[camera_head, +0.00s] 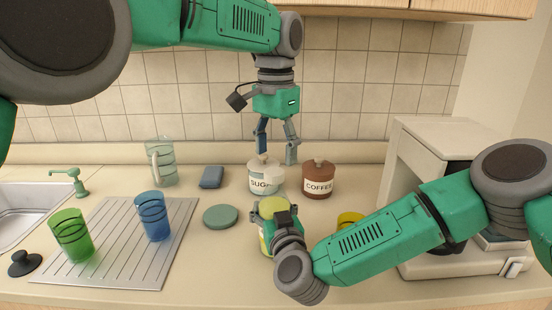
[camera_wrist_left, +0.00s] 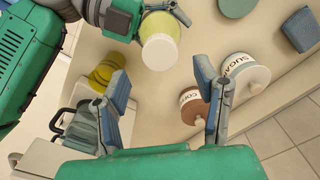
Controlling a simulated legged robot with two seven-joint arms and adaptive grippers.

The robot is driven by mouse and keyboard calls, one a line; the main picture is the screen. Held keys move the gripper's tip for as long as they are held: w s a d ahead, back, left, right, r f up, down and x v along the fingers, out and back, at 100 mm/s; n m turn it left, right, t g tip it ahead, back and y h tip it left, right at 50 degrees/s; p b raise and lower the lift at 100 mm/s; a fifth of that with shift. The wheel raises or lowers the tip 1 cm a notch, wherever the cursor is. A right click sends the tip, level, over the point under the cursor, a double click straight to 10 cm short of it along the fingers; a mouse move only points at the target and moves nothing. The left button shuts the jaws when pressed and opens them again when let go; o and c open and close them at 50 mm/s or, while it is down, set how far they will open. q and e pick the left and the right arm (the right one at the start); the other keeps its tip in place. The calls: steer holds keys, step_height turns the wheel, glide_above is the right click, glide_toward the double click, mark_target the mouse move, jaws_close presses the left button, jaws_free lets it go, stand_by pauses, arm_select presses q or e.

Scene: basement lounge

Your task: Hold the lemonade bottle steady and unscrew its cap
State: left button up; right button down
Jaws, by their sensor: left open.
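The lemonade bottle (camera_head: 263,240) stands on the counter near its front, mostly hidden behind my right gripper (camera_head: 276,214). My left gripper (camera_head: 277,152) points down, open and empty, above and behind the bottle, in front of the sugar jar's lid in the picture. Its spread fingers (camera_wrist_left: 162,82) also show in the left wrist view.
A sugar jar (camera_head: 266,182) and a coffee jar (camera_head: 317,184) stand behind the bottle. A yellow item (camera_head: 350,219) is partly hidden by my right arm. A green disc (camera_head: 220,216), blue glass (camera_head: 153,217) and green glass (camera_head: 72,236) are left. Counter immediately left of the bottle is clear.

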mark_target(274, 171)
arm_select(q)
steer(key=shift+s+d+r+m, duration=0.1)
steer(key=shift+r+m, duration=0.1)
steer(key=shift+m, duration=0.6)
steer(key=m, duration=0.2)
steer(key=r+m, duration=0.1)
steer(key=shift+r+m, duration=0.1)
steer(key=shift+m, duration=0.3)
steer(key=m, duration=0.1)
steer(key=r+m, duration=0.1)
steer(key=m, duration=0.1)
steer(key=shift+a+r+m, duration=0.2)
steer(key=shift+r+m, duration=0.1)
steer(key=shift+m, duration=0.1)
steer(key=shift+f, duration=0.1)
step_height(274, 171, down, 8)
steer(key=shift+r, duration=0.15)
